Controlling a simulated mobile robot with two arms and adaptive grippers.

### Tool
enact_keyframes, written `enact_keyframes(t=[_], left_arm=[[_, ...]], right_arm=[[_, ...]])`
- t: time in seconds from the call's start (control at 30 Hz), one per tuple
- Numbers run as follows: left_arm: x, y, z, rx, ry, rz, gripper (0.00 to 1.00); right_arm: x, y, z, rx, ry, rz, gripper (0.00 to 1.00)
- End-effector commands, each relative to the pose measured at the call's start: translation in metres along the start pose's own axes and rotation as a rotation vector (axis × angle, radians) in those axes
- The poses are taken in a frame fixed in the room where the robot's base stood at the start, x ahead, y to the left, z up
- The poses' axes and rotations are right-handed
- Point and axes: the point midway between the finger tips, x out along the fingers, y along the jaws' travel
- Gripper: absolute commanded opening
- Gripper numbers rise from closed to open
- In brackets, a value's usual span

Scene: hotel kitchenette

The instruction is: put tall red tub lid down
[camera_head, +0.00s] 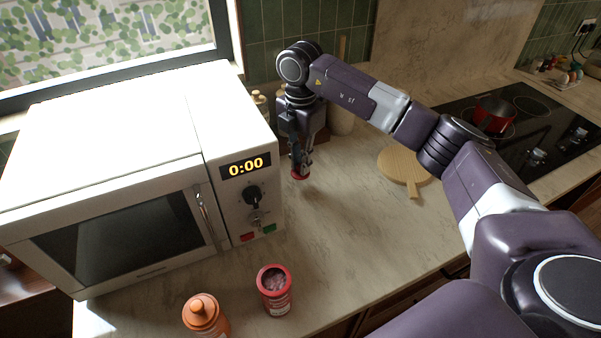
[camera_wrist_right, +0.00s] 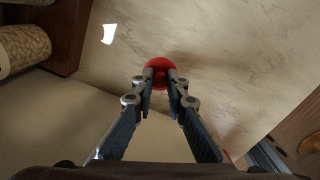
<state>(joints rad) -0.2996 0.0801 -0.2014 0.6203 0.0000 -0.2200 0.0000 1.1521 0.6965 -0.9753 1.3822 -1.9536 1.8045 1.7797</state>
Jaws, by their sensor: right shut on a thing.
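My right gripper (camera_head: 301,163) is beside the right side of the microwave and points down. It is shut on a small round red lid (camera_head: 300,176). In the right wrist view the lid (camera_wrist_right: 159,66) sits between the two fingertips (camera_wrist_right: 160,78), above or on the pale countertop; I cannot tell if it touches. The red tub (camera_head: 274,303) stands upright and open near the front of the counter, with pinkish contents inside. My left gripper is not in view.
A white microwave (camera_head: 115,150) fills the left. An orange bottle (camera_head: 203,313) stands left of the tub. A round wooden board (camera_head: 401,166) lies right of the gripper, before the black hob with a red pot (camera_head: 493,112). The counter (camera_head: 345,235) between is clear.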

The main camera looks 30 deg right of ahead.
Motion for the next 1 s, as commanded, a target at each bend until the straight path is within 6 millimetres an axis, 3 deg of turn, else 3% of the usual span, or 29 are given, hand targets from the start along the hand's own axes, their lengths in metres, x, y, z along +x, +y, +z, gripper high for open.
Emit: enact_keyframes(t=[0.43,0.83,0.87,1.0], left_arm=[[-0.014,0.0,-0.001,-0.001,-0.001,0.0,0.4],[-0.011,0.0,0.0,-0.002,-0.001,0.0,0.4],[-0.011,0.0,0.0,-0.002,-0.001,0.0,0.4],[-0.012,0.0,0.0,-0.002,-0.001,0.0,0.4]], right_arm=[[0.051,0.0,-0.001,0.0,0.001,-0.002,0.03],[0.058,0.0,0.0,0.0,0.0,0.0,0.03],[0.058,0.0,0.0,0.0,0.0,0.0,0.14],[0.057,0.0,0.0,0.0,0.0,0.0,0.29]])
